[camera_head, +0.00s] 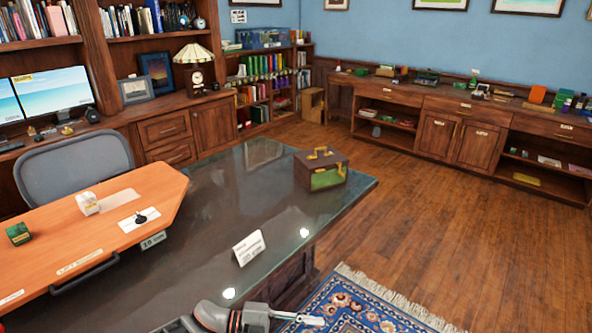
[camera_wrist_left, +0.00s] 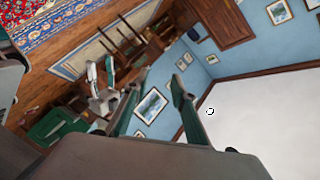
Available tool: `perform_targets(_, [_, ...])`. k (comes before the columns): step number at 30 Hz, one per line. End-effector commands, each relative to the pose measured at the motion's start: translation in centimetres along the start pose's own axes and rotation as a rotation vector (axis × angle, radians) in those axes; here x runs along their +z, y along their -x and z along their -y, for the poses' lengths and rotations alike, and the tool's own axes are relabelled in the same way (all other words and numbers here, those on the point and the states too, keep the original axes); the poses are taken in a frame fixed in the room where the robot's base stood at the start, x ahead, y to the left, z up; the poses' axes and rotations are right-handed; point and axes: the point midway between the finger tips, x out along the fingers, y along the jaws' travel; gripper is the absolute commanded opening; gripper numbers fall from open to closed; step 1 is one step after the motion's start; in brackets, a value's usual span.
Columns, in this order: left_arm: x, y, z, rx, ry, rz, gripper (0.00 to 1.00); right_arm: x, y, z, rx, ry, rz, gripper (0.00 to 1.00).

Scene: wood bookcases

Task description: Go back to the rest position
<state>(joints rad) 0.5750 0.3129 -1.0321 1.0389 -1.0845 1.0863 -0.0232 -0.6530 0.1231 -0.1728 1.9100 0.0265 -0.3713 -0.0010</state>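In the left wrist view my left gripper (camera_wrist_left: 160,76) shows two dark green fingers standing apart, with nothing between them. Past the fingertips are a framed picture and the blue wall. In the head view a grey arm part of mine (camera_head: 232,318) with an orange ring enters at the bottom edge, low beside the desk's near side.
A dark glossy desk (camera_head: 205,215) carries a brown-green box (camera_head: 322,172), a white sign (camera_head: 249,248) and an orange board (camera_head: 75,235). A grey chair (camera_head: 75,165) stands behind. A patterned rug (camera_head: 350,308) lies at the near right. The wooden floor (camera_head: 440,230) is open to the right.

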Motion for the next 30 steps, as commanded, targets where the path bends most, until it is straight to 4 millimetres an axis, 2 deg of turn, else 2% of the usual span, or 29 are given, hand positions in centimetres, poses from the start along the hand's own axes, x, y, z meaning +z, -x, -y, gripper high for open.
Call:
perform_targets(1, [-1.0, -1.2, 0.0, -0.091, 0.036, 0.014, 0.26, 0.1, 0.1, -0.1, 0.000, 0.003, 0.002, 0.40])
perform_targets(3, [-1.6, -1.9, 0.6, -0.214, 0.087, 0.056, 0.26, 0.2, 0.1, -0.2, 0.001, 0.005, 0.003, 0.40])
perform_targets(7, [-1.8, -1.4, 1.3, -0.426, 0.212, 0.165, 0.26, 0.2, 0.1, -0.3, 0.002, 0.005, 0.004, 0.40])
perform_targets(11, [-0.9, 1.2, 0.6, -0.605, 0.366, 0.307, 0.26, 0.2, 0.1, -0.2, 0.002, 0.004, 0.004, 0.40])
perform_targets(14, [0.0, 4.4, -1.3, -0.718, 0.499, 0.433, 0.26, 0.2, 0.1, -0.1, 0.002, 0.001, 0.004, 0.40])
perform_targets(17, [0.7, 8.1, -4.3, -0.806, 0.641, 0.568, 0.26, 0.1, 0.0, 0.0, 0.002, -0.003, 0.003, 0.40])
perform_targets(19, [0.8, 11.0, -7.1, -0.854, 0.746, 0.667, 0.26, 0.1, 0.0, 0.1, 0.002, -0.005, 0.003, 0.40])
perform_targets(24, [-0.5, 17.9, -14.9, -0.918, 0.988, 0.893, 0.26, 0.0, 0.0, 0.2, 0.001, -0.010, 0.002, 0.40])
perform_targets(27, [-2.0, 20.8, -18.7, -0.926, 1.093, 0.990, 0.26, 0.0, 0.0, 0.3, 0.000, -0.011, 0.001, 0.40])
perform_targets(30, [-3.2, 22.7, -21.1, -0.923, 1.161, 1.054, 0.26, 0.0, 0.0, 0.3, 0.000, -0.011, 0.001, 0.40])
